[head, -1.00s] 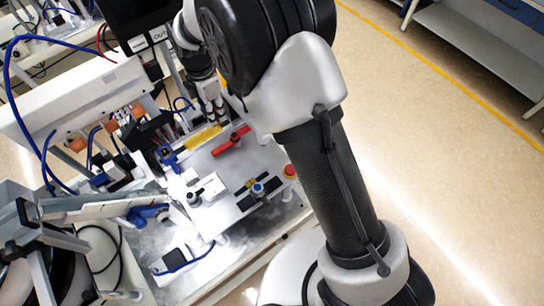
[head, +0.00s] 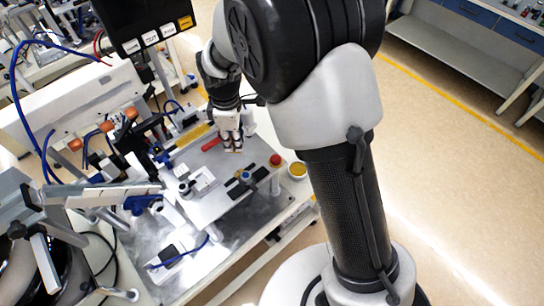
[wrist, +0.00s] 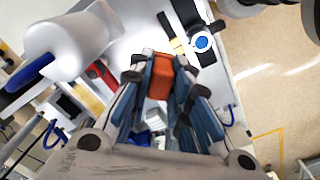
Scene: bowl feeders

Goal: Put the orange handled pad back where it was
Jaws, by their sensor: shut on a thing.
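In the wrist view the orange handled pad (wrist: 160,77) shows as an orange block between my fingertips. My gripper (wrist: 158,88) is shut on it, and the fingers hide its sides. In the head view my gripper (head: 232,143) is above the grey plate of the machine, beside the red bar (head: 210,144). The orange pad cannot be made out there. Whether its underside touches anything is hidden.
A yellow bar (head: 193,135) lies left of the red one. A white block fixture (head: 196,180) and a blue round knob (head: 246,176) on dark strips stand nearer. A red button (head: 275,160) and a yellow-filled cup (head: 297,170) are at the right edge.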

